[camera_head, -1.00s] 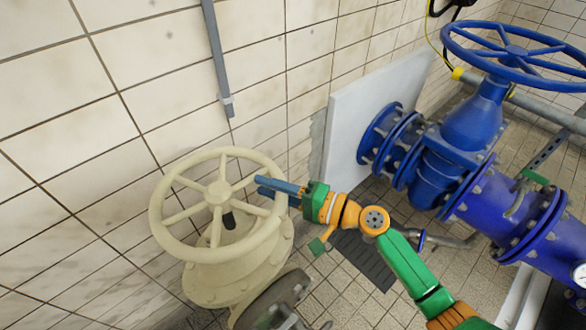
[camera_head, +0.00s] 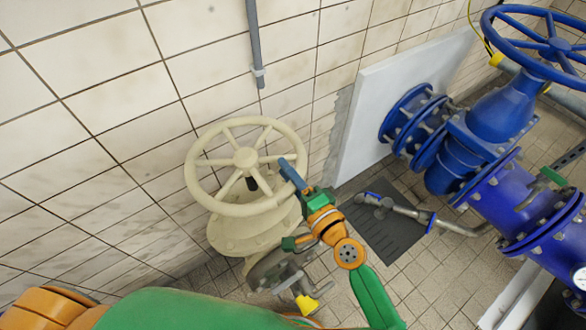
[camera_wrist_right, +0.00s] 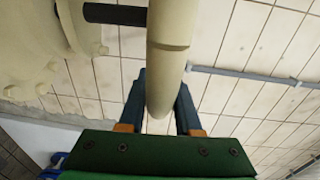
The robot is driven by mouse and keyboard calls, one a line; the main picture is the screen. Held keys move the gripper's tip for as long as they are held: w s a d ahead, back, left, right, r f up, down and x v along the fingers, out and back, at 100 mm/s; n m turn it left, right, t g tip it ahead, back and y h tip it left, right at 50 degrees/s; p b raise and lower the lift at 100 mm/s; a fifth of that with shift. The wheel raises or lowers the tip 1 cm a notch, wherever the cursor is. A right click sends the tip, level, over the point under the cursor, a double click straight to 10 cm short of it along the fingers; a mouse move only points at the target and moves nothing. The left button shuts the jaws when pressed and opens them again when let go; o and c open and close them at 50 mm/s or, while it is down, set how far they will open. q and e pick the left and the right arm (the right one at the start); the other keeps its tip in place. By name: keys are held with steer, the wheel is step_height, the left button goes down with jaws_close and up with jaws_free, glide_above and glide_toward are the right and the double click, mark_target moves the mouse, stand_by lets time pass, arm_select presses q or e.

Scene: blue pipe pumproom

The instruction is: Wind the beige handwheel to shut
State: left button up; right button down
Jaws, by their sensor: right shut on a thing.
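The beige handwheel (camera_head: 246,204) tops a beige valve body (camera_head: 240,236) beside the tiled wall. Its hub and spokes show in the head view, with a dark stem below the hub. My right gripper (camera_head: 290,172) is at the right side of the rim and shut on it. In the right wrist view the rim (camera_wrist_right: 168,60) passes between the two dark blue fingers of the right gripper (camera_wrist_right: 160,105). The dark stem (camera_wrist_right: 115,13) shows at upper left there. A large green and orange arm link of mine crosses the bottom of the head view; my left gripper is not in view.
A blue valve (camera_head: 470,140) with a blue handwheel (camera_head: 545,45) stands to the right, before a pale wall panel (camera_head: 365,130). A dark floor mat (camera_head: 385,235) lies between the valves. A small yellow-handled fitting (camera_head: 306,304) sits low near the beige valve. A grey pipe (camera_head: 255,45) runs up the wall.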

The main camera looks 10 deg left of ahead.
steer(key=shift+s+f, duration=0.1)
steer(key=shift+f, duration=0.05)
steer(key=c, duration=0.6)
jaws_free()
steer(key=shift+a, duration=0.1)
steer(key=shift+s, duration=0.1)
steer(key=v, duration=0.7)
